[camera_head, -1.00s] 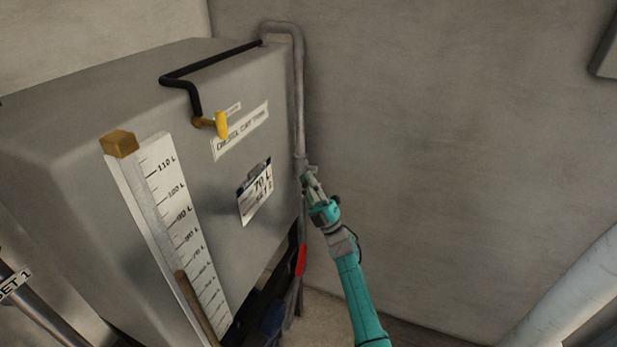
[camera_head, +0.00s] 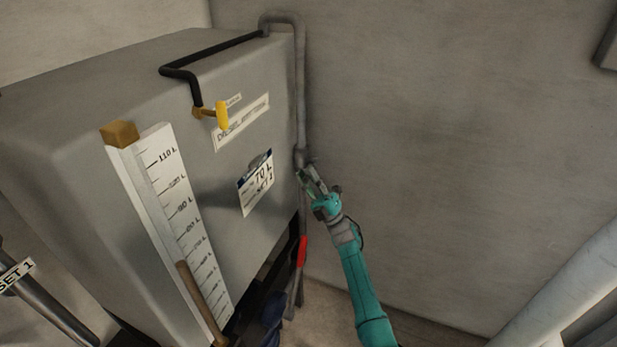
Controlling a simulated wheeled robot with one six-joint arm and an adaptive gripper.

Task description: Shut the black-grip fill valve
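My gripper (camera_head: 311,178) is at the grey vertical pipe (camera_head: 301,90) on the right side of the tank, at a fitting (camera_head: 301,157) on that pipe. Its two fingers look apart, with the tips close to the fitting; whether they touch it I cannot tell. I cannot make out a black grip for certain; the fill valve's handle may be hidden at the fingers. A yellow-handled valve (camera_head: 222,115) sits on the tank front below a black hose. A red lever grip (camera_head: 302,250) hangs lower on the pipe, below my gripper.
A concrete wall (camera_head: 450,130) stands close behind my arm. A pale pipe (camera_head: 570,290) crosses the lower right.

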